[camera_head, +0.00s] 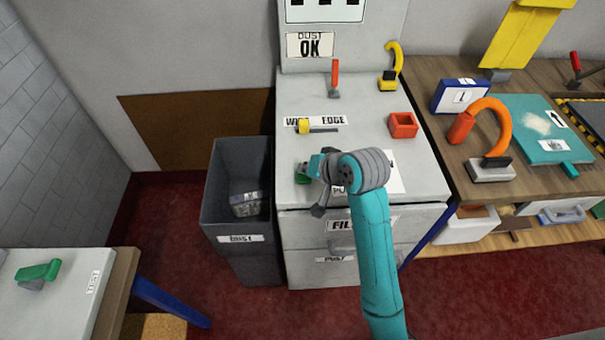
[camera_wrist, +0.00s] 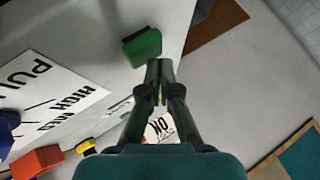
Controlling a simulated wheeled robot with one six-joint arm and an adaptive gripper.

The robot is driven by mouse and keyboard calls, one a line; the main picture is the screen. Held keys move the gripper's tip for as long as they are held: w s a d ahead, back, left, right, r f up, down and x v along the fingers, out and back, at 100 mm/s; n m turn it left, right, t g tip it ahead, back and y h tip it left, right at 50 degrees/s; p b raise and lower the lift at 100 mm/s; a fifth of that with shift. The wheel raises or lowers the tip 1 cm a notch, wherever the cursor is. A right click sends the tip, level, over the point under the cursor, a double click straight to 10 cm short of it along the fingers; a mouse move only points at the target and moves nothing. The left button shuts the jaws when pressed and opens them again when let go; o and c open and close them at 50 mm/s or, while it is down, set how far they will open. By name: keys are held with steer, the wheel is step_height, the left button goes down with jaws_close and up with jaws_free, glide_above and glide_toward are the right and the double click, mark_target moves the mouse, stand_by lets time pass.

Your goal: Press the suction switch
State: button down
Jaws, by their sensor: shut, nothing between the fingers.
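A grey cabinet (camera_head: 350,112) carries several controls and labels on its top. A small green block on a dark base (camera_head: 303,176), which may be the suction switch, sits near the front left edge; no readable label names it. It also shows in the wrist view as a green block (camera_wrist: 142,47). My gripper (camera_wrist: 160,68) is shut and empty. In the wrist view its tips appear just below and right of the green block; contact cannot be told. My wrist hides part of the cabinet top and a white label sheet (camera_wrist: 50,95).
A dark bin (camera_head: 220,205) stands left. A wooden bench (camera_head: 440,150) with an orange hooked tool (camera_head: 495,115) adjoins at right.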

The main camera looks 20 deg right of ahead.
steer(key=shift+f, duration=0.45)
stand_by(0.5)
steer(key=shift+r, duration=1)
steer(key=shift+r, duration=0.1)
steer(key=shift+r, duration=2.9)
